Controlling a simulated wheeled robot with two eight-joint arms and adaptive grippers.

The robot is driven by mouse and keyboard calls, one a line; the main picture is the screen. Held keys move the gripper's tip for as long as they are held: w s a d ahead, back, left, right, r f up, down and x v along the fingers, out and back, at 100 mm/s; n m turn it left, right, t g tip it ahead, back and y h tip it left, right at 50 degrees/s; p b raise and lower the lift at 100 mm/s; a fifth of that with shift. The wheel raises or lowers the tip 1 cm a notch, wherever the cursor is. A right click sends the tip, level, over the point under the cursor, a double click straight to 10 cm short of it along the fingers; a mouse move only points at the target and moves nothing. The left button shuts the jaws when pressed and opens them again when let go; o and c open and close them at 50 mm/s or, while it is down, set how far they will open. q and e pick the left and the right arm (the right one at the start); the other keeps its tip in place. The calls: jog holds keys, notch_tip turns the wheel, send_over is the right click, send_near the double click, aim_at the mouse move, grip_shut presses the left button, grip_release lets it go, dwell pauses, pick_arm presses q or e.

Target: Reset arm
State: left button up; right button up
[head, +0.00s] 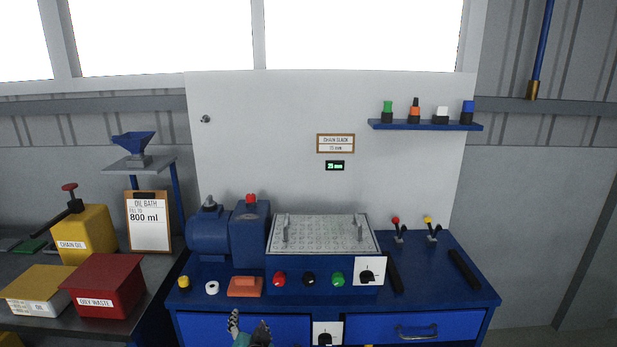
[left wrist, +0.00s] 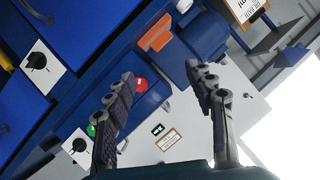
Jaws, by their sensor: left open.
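My left gripper (head: 248,329) shows at the bottom of the head view, in front of the blue bench (head: 205,297). In the left wrist view its two fingers (left wrist: 163,108) stand wide apart with nothing between them. Behind the fingers in that view are a red button (left wrist: 141,85), an orange block (left wrist: 155,36) and a blue motor housing (left wrist: 205,38). My right gripper is in neither view. The tester has a metal-plated cover (head: 322,235) with two handles, and red, black and green controls on its front.
Two small levers (head: 397,228) stand at the bench's right. A red oily-waste box (head: 104,287) and a yellow chain-oil can (head: 84,234) stand on the left table. A wall shelf (head: 424,126) holds small coloured items. The air above the bench is clear.

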pick_arm(q)
jog(key=s+a+f+n+g+h, duration=0.1)
jog(key=s+n+g+h, duration=0.1)
jog(key=s, duration=0.9)
jog(key=s+a+f+n+g+h, duration=0.1)
jog(key=s+g, duration=0.3)
jog(key=s, duration=0.6)
jog(key=shift+s+a+f+n+h, duration=0.4)
jog(key=shift+a+f, duration=0.05)
jog(key=shift+a, duration=0.15)
jog(key=shift+w, duration=0.1)
